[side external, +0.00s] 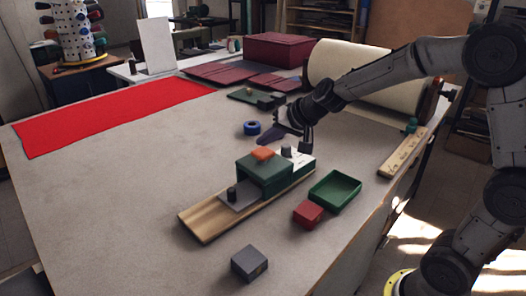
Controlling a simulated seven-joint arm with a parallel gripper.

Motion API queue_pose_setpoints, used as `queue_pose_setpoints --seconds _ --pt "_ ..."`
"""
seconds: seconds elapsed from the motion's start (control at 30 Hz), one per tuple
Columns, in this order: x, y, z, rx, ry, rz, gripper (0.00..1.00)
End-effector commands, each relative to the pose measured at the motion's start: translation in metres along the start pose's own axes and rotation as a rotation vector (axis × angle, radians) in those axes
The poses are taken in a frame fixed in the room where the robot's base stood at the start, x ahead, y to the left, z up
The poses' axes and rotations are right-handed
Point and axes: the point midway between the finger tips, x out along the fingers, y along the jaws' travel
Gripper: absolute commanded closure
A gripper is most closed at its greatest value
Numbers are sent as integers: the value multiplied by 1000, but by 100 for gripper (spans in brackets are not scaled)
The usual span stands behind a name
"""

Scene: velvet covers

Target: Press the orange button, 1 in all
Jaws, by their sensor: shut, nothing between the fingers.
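The orange button (263,153) sits on top of a green box (262,178), which stands on a wooden board (205,222) in the middle of the table. My gripper (306,148) is shut and empty. In the picture it is to the right of the orange button and a little higher, by the white block (302,160) at the board's far end. It appears apart from the button. Whether its tip touches the white block, I cannot tell.
A black knob (232,193) stands on the board's near part. A green tray (335,190) and a red block (308,214) lie to the right, a grey block (249,263) in front. A blue ring (252,128) lies behind. The table's left side is clear below the red cloth (110,115).

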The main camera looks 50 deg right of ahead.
Motion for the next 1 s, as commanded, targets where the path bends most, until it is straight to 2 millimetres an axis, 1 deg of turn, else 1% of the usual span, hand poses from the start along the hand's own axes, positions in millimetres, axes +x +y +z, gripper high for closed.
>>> queue_pose_setpoints --seconds 0.4,0.7,1.0 --pt "0 0 0 0 0 0 100" --pt "6 4 4 1 0 0 100" --pt "6 4 4 0 0 0 100"
